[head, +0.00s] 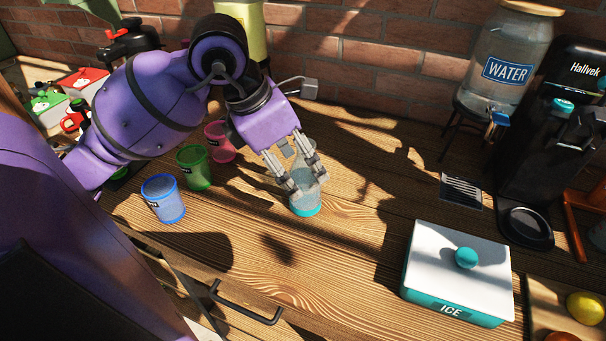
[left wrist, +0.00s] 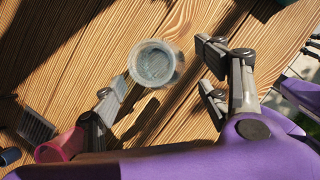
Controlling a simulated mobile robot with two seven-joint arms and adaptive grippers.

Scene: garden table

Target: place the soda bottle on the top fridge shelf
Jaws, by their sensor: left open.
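The soda bottle (head: 306,207), clear with a teal base, stands upright on the wooden counter. My left gripper (head: 296,186) reaches down over it with its fingers open on either side. The fingers hide part of the bottle. In the left wrist view the bottle's round top (left wrist: 152,62) shows between the spread fingertips of my left gripper (left wrist: 165,75), with a gap visible at least on the left. I cannot tell whether any finger touches it. The inside of the fridge and its top shelf are not visible.
Blue (head: 163,200), green (head: 195,168) and pink (head: 220,142) cups stand left of the bottle. A white and teal ice box (head: 459,262) is at right. A water dispenser (head: 507,62) and black drinks machine (head: 545,150) stand behind. A dark handle (head: 245,305) is at the counter's front.

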